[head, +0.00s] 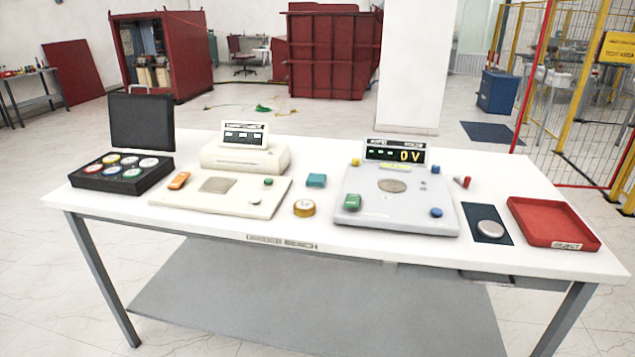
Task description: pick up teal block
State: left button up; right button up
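The teal block (316,180) is a small box lying on the white table (400,267). It sits in the gap between the cream device on its left and the grey device on its right. Nothing covers it. A yellow-orange round piece (304,208) lies in front of it, apart from it. Neither of my grippers shows in the head view.
The cream device (270,203) holds an orange item (179,181). The grey device (400,220) carries a green block (352,202) and a "0V" display (395,152). A black case (125,186) stands left; a red tray (552,222) and silver disc (490,228) are right.

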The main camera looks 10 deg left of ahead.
aim_at(315, 181)
jog(key=j+z, duration=0.15)
jog(key=z, duration=0.2)
jog(key=j+z, duration=0.2)
jog(key=z, duration=0.15)
jog(key=j+z, duration=0.2)
jog(key=z, duration=0.15)
jog(key=j+z, duration=0.25)
jog(key=j, duration=0.25)
jog(key=k+j+z, duration=0.1)
jog(key=j+z, duration=0.15)
jog(key=j, duration=0.25)
jog(key=k+j, duration=0.1)
jog(key=j, duration=0.25)
jog(key=k+j, duration=0.1)
jog(key=j, duration=0.25)
jog(key=k+j+z, duration=0.1)
jog(key=j, duration=0.25)
